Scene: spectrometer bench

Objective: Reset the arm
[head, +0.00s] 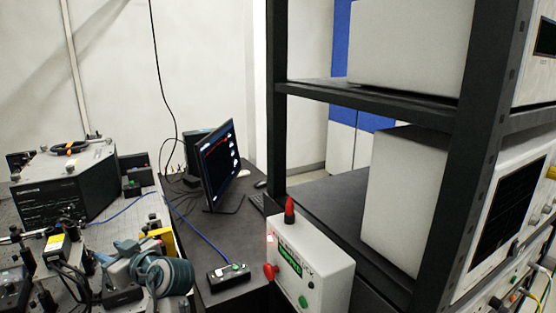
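I cannot pick out my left gripper clearly among the crowded equipment at the lower left of the head view, and its fingers cannot be read. My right gripper is not in view. No arm link shows clearly enough to tell its pose.
A crowded optical bench with a black instrument box (66,183) and a grey-teal coil-like device (166,276) lies left. A dark desk holds a monitor (219,165) and a small switch box (229,275). A white control box (312,262) and a black rack (474,155) stand right.

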